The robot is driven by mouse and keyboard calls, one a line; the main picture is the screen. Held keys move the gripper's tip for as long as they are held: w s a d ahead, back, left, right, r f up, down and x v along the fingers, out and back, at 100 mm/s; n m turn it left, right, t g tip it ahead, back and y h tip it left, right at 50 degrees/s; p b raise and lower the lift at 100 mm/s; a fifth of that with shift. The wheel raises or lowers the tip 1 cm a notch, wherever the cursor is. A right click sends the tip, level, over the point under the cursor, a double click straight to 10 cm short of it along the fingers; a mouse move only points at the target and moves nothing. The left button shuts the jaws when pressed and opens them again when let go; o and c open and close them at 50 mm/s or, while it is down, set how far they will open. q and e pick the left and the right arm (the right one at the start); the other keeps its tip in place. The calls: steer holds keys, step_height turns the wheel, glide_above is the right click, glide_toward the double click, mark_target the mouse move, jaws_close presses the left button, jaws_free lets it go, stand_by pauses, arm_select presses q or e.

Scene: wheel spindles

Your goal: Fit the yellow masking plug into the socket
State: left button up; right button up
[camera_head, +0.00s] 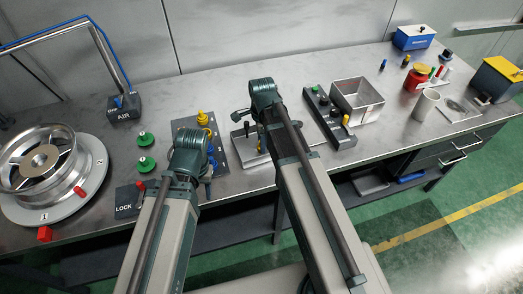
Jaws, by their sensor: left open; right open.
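A yellow piece (202,118) stands on the dark plate (180,124) on the bench, just beyond my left wrist; it looks like the masking plug. A smaller yellow piece (346,120) stands at the near end of a dark block on the right. My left gripper (211,162) is mostly hidden behind its own arm, low over the plate's right side, near the yellow piece. My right gripper (241,117) is open over a light metal block (243,138), with nothing seen held. I cannot make out which hole is the socket.
A wheel (42,160) on a round fixture fills the left. Two green knobs (146,139) and a LOCK box (127,200) are beside the plate. A metal bin (357,98), a red can (415,79) and a white cup (426,105) are right.

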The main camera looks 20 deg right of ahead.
steer(key=shift+r, duration=0.1)
jaws_close()
arm_select(q)
steer(key=shift+r, duration=0.2)
arm_select(e)
steer(key=shift+r, duration=0.1)
arm_select(q)
step_height(320, 180, up, 10)
steer(key=p, duration=1)
arm_select(e)
step_height(320, 180, up, 10)
